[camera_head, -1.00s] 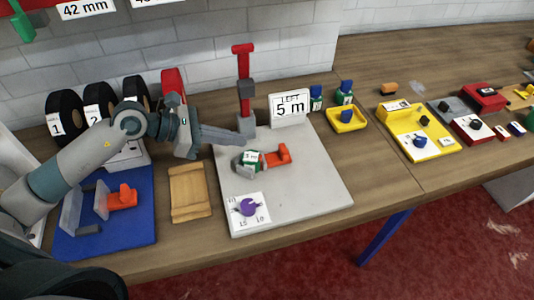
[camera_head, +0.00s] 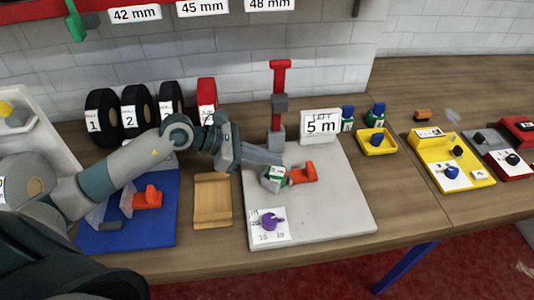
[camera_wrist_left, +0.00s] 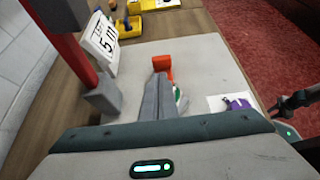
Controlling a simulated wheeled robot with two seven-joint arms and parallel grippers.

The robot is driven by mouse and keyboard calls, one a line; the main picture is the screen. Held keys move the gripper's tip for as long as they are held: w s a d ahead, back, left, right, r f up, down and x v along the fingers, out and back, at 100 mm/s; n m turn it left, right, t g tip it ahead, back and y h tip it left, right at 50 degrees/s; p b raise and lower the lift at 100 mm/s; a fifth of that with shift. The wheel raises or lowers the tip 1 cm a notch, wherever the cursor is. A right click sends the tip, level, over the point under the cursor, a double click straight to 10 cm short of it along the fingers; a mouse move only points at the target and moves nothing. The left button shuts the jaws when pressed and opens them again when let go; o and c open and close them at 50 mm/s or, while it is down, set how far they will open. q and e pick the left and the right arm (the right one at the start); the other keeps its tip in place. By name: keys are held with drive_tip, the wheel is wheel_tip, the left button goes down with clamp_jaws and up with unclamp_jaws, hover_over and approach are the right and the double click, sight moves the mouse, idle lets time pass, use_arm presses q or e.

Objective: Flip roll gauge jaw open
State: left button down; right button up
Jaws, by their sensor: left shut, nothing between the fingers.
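A small grey device with a green and white label and an orange lever (camera_head: 303,173) lies on the pale grey board (camera_head: 340,215); I take it for the roll gauge. Its orange end also shows in the left wrist view (camera_wrist_left: 163,63). My left gripper (camera_head: 276,160) is shut and empty, its fingertips just above and behind the grey body. In the left wrist view the shut fingers (camera_wrist_left: 158,98) cover most of that body, so I cannot tell whether they touch it. A dark part with a green light at that view's right edge looks like my right gripper (camera_wrist_left: 290,103).
A red post (camera_head: 279,95) and a "5 m" sign (camera_head: 320,125) stand behind the device. A wooden block (camera_head: 212,200) and a blue board (camera_head: 160,225) lie to the left, yellow trays (camera_head: 377,141) to the right.

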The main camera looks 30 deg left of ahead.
sight(307, 167)
use_arm(q)
drive_tip(key=p+x, duration=0.2)
drive_tip(key=x, duration=0.4)
drive_tip(key=shift+w+d+p, duration=0.2)
drive_tip(key=shift+d+p, duration=0.1)
drive_tip(key=shift+w+d+f, duration=0.2)
drive_tip(key=shift+d+f, duration=0.05)
drive_tip(key=shift+f, duration=0.1)
drive_tip(key=shift+w+d, duration=0.25)
drive_tip(key=shift+d, duration=0.2)
drive_tip(key=w+d, duration=0.1)
drive_tip(key=w+d+b, duration=0.1)
drive_tip(key=d, duration=0.1)
drive_tip(key=shift+w+d, duration=0.25)
drive_tip(key=shift+d, duration=0.05)
drive_tip(key=shift+s, duration=0.1)
drive_tip(key=shift+a+r, duration=0.1)
drive_tip(key=shift+r, duration=0.05)
